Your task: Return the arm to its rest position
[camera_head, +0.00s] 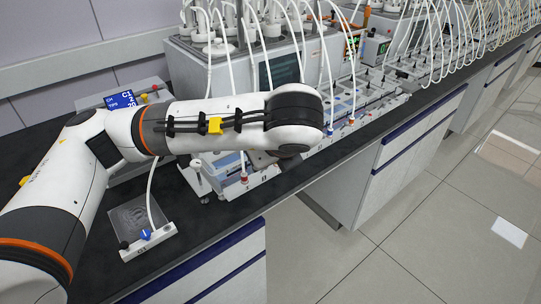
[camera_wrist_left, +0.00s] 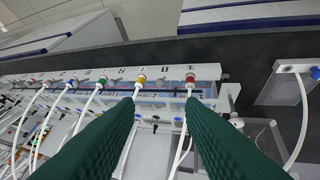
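My left arm (camera_head: 215,120) comes in from the left in the head view and reaches over the bench and the front of the reactor equipment. Its gripper is hidden behind the wrist there. In the left wrist view my left gripper (camera_wrist_left: 160,102) shows two green ribbed fingers set apart, with no object clearly held between them. Beyond the fingertips runs a row of coloured caps with white tubes, among them a red cap (camera_wrist_left: 141,79). I cannot tell from the pictures whether a finger touches a tube. My right gripper is in neither view.
A row of reactor trays (camera_head: 375,100) with looping white tubes runs along the dark bench (camera_head: 95,262). A small plate with a blue valve (camera_head: 146,234) lies at the near left, its tube rising past my arm. A blue display (camera_head: 121,100) stands behind. The floor (camera_head: 420,220) at right is clear.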

